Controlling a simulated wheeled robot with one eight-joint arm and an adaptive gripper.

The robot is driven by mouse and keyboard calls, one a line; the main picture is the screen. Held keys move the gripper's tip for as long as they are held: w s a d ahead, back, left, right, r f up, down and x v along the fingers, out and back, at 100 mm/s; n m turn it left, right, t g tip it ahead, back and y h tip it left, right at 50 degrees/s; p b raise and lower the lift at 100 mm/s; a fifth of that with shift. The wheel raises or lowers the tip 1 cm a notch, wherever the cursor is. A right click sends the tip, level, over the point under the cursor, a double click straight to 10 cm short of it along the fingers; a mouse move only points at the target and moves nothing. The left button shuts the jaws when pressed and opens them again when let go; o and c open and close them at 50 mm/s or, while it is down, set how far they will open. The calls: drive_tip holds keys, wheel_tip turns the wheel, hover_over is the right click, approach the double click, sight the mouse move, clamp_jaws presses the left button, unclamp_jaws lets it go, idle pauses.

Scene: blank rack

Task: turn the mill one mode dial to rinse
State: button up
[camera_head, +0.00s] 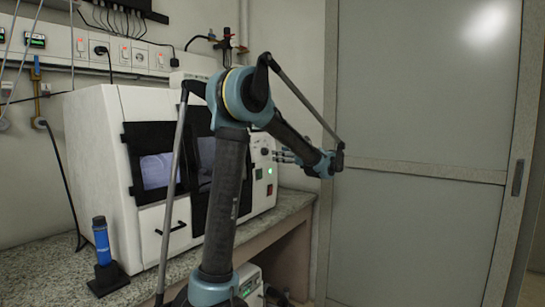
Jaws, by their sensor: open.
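The white mill (103,150) stands on the counter with dark windows in its front. Its control panel (262,180) is at the machine's right end, partly behind my arm. A small round dark spot on the panel (264,151) looks like a dial; its pointer and labels are too small to read. My gripper (277,155) is open, just right of the panel, with its fingers pointing left toward that dial. I cannot tell whether the fingertips touch it.
A green light (269,171) and a red switch (269,190) sit below the dial. A blue cylinder (101,241) stands on a black base at the counter's (190,267) front left. A large grey sliding door (420,130) fills the right side. Sockets and cables line the wall.

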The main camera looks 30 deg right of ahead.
drive_tip(key=shift+v, duration=2.35)
